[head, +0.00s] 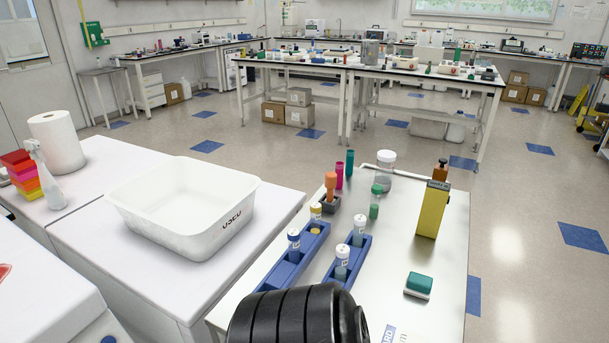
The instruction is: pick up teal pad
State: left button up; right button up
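The teal pad (419,281) is a small block with a teal top and a white lower layer. It lies on the white bench at the lower right of the head view, near the bench's right edge. Nothing touches it. A black ribbed part of my own body shows at the bottom centre, to the left of the pad. I cannot tell which arm it belongs to. No gripper fingers are in view.
A yellow box (432,210) stands upright behind the pad. Blue racks (341,262) with white-capped tubes stand to its left. Farther back are a clear jar (385,171) and a brown bottle (440,170). A white tub (183,206) sits on the left bench.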

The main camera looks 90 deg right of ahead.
aim_at(420, 284)
jog(key=z, duration=3.55)
jog(key=k+u, duration=0.3)
jog(key=k+j+u, duration=0.2)
jog(key=k+u, duration=0.15)
jog(key=i+l+u, duration=0.1)
jog(key=l+u, duration=0.15)
jog(key=u, duration=0.25)
jog(key=l+u, duration=0.3)
jog(key=u, duration=0.2)
jog(key=l+u, duration=0.45)
jog(key=i+j, duration=0.1)
jog(key=i, duration=0.3)
jog(key=k+l+z, duration=0.1)
jog(key=k+z, duration=0.35)
jog(key=i+z, duration=0.1)
jog(key=z, duration=0.3)
jog(key=i+j+z, duration=0.1)
jog(key=z, duration=0.35)
jog(key=i+j+z, duration=0.1)
jog(key=z, duration=0.3)
jog(key=j+z, duration=0.2)
jog(key=z, duration=0.2)
